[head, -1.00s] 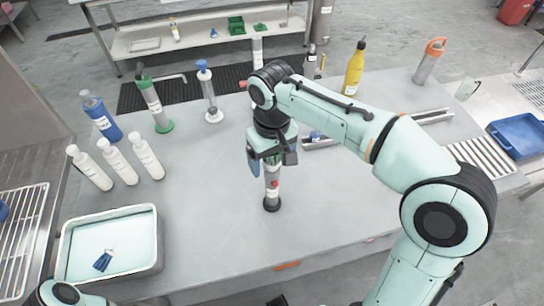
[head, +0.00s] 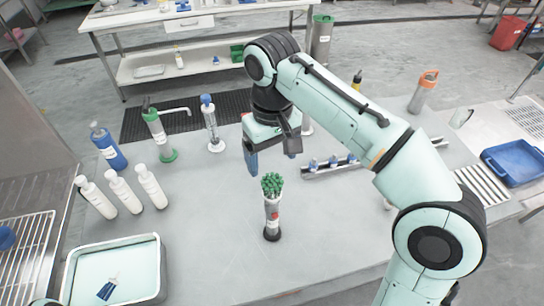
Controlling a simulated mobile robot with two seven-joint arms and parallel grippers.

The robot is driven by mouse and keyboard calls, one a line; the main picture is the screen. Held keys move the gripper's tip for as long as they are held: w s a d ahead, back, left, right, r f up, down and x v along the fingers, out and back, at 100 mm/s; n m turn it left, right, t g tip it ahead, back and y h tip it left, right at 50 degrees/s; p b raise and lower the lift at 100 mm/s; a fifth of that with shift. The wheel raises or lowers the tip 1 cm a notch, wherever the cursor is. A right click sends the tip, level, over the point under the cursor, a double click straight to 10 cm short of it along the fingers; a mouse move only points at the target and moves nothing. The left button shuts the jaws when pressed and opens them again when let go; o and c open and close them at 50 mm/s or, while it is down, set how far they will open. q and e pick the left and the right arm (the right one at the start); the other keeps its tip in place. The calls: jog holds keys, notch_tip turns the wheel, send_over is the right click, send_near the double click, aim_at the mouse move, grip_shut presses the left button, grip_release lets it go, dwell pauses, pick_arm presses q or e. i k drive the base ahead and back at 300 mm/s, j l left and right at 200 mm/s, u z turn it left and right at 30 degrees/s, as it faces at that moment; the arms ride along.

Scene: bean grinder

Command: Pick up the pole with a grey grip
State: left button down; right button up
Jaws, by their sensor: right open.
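A slim pale container with a dark base (head: 272,218) stands upright near the middle of the table. Several thin poles with green tops (head: 272,184) stick up out of it. I cannot make out a grey grip among them. My right gripper (head: 273,160) is open and empty, pointing down just above and behind the green tops, apart from them. The lower parts of the poles are hidden inside the container. My left gripper is out of view.
White bottles (head: 122,191), a blue bottle (head: 108,146), a green-based bottle (head: 158,135) and a blue-topped cylinder (head: 212,124) stand at left. A white tray (head: 158,268) is front left. A metal rack (head: 330,167) lies at right. The table around the container is clear.

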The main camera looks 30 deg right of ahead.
aim_at(271, 232)
jog(key=k, duration=1)
